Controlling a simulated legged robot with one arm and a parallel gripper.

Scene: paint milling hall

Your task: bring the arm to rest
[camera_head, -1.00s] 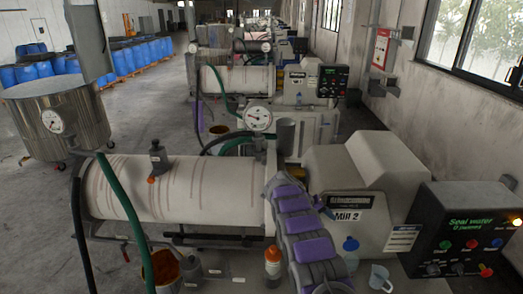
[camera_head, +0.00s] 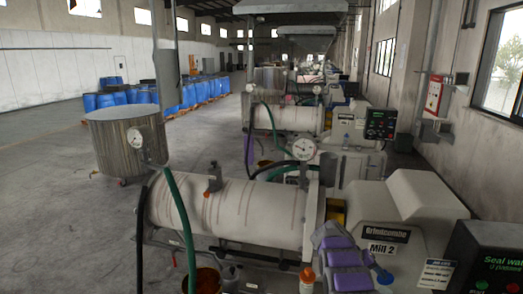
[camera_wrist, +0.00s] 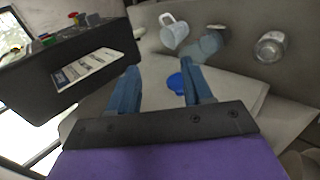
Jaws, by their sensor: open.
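My arm, with purple and grey covers (camera_head: 340,262), reaches in from the bottom of the head view, beside the white housing of Mill 2 (camera_head: 420,215). In the wrist view my gripper (camera_wrist: 159,68) has two blue fingers held well apart with nothing between their tips. The fingers point over a pale surface with a blue round piece (camera_wrist: 180,82) beyond the gap.
A dark control box (camera_wrist: 72,65) is close on the left there.

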